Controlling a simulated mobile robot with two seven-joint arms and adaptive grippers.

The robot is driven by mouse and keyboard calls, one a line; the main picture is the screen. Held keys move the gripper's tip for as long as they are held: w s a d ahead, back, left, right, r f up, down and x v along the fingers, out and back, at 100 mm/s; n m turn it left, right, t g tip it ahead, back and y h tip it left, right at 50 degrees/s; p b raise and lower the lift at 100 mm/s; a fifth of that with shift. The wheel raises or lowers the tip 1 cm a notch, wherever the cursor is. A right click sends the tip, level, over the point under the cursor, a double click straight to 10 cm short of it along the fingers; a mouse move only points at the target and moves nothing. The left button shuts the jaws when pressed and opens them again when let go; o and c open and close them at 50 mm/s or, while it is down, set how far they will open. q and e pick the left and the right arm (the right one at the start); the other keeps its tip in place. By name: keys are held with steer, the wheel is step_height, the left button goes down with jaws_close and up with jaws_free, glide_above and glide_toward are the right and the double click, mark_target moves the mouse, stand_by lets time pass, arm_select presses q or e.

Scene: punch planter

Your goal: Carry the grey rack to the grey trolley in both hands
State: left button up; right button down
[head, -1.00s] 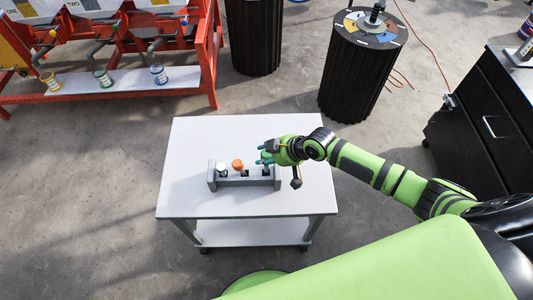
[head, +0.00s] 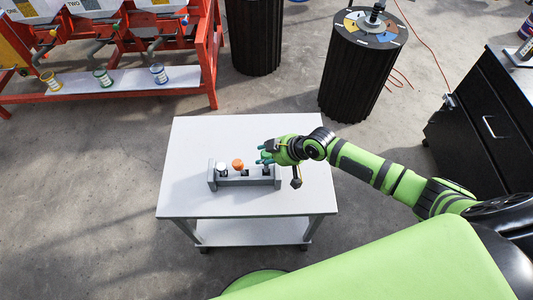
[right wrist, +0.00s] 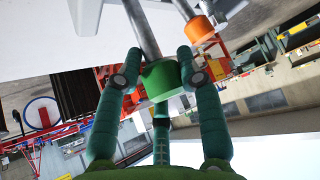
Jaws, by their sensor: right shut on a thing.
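The grey rack (head: 247,182) stands upright on the top of the grey trolley (head: 300,199). It holds a white-topped tool (head: 222,167) at its left and an orange-topped tool (head: 238,163) near its middle. My right gripper (head: 265,155) is at the rack's right end. In the right wrist view its fingers (right wrist: 160,75) are shut around a green handle (right wrist: 162,80) on a grey shaft (right wrist: 141,28). The orange top (right wrist: 200,30) shows beside it. I cannot tell whether the shaft's end sits in the rack. My left gripper is out of view.
The trolley top is bare around the rack, with a lower shelf (head: 250,232) below. A red frame (head: 212,60) with small cans stands at the back left. Black ribbed bins (head: 355,85) stand behind, and a black cabinet (head: 480,130) stands at the right.

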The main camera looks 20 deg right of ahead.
steer(key=shift+f+b, duration=2.15)
steer(key=shift+f, duration=0.45)
steer(key=c, duration=0.7)
jaws_free()
steer(key=shift+s+d, duration=0.15)
steer(key=shift+d, duration=0.05)
steer(key=shift+s+d+r, duration=0.1)
steer(key=shift+d+r, duration=0.05)
steer(key=v, duration=1.1)
steer(key=shift+a+r, duration=0.2)
steer(key=shift+r, duration=0.1)
steer(key=shift+a, duration=0.1)
